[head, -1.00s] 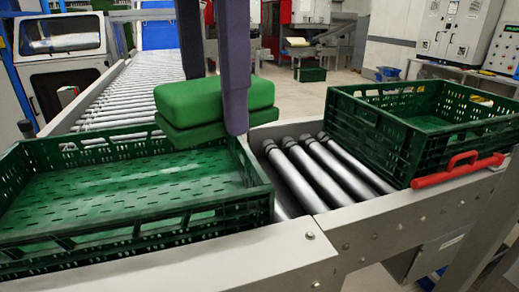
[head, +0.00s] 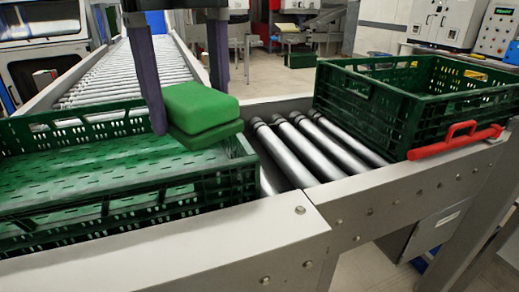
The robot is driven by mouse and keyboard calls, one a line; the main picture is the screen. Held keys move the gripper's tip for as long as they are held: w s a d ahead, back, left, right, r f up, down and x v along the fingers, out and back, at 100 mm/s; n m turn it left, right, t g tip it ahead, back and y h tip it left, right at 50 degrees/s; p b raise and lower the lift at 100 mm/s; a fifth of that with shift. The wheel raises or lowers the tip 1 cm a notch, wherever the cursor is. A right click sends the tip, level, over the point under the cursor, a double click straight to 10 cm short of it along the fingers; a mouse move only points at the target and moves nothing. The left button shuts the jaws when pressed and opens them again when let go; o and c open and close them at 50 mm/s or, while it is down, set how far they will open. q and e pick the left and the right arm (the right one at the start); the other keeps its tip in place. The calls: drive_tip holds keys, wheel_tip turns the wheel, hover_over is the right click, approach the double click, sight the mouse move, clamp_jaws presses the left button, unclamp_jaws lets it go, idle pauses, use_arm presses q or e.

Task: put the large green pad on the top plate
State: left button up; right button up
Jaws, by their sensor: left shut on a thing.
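The green pad (head: 200,103) is a thick, rounded bright green block with a darker green layer (head: 207,135) under it. My left gripper (head: 188,108) comes down from above and is shut on the pad, with one dark finger at its near left side and the other behind it. The pad appears above the right end of the left green crate (head: 225,188); I cannot tell whether it touches the crate. I cannot make out a separate top plate in this view. My right gripper is not in view.
Bare metal rollers (head: 318,143) lie between the crates. A grey metal rail (head: 210,245) runs along the front. A roller conveyor (head: 125,65) extends away at the back left.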

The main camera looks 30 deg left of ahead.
sight(211, 236)
use_arm(q)
wheel_tip(211, 236, down, 18)
drive_tip(key=shift+r+b, duration=0.2)
drive_tip(key=shift+b, duration=0.45)
drive_tip(key=shift+f, duration=0.15)
drive_tip(key=o, duration=1.2)
